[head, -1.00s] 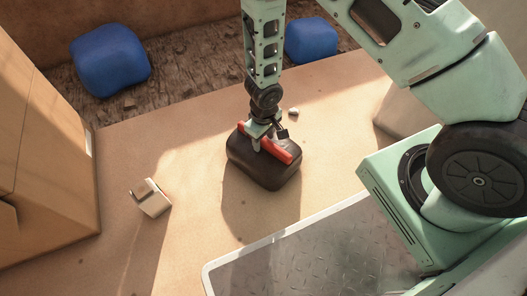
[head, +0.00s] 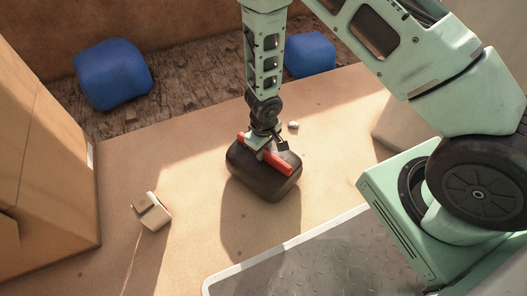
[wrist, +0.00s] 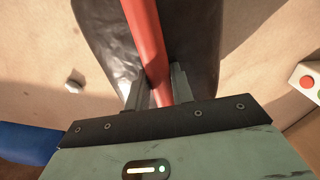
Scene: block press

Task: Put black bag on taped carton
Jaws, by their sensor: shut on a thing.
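The black bag (head: 246,178) is a dark, rounded block with a red strip (head: 281,163) across its top. It is near the middle of the tan surface in the head view. My gripper (head: 265,150) comes down on it from above and is shut on the red strip. The wrist view shows the strip (wrist: 147,40) between the two fingers, with the black bag (wrist: 98,30) below. I cannot tell whether the bag touches the surface. A large brown carton (head: 45,160) stands at the left, with seam lines and a pale strip on its edge.
A small cream box (head: 151,212) lies between the carton and the bag. Two blue rounded bundles lie at the back, left (head: 112,74) and right (head: 310,55). A pebble (head: 293,125) is just behind the bag. A metal plate (head: 290,272) lies at the front right.

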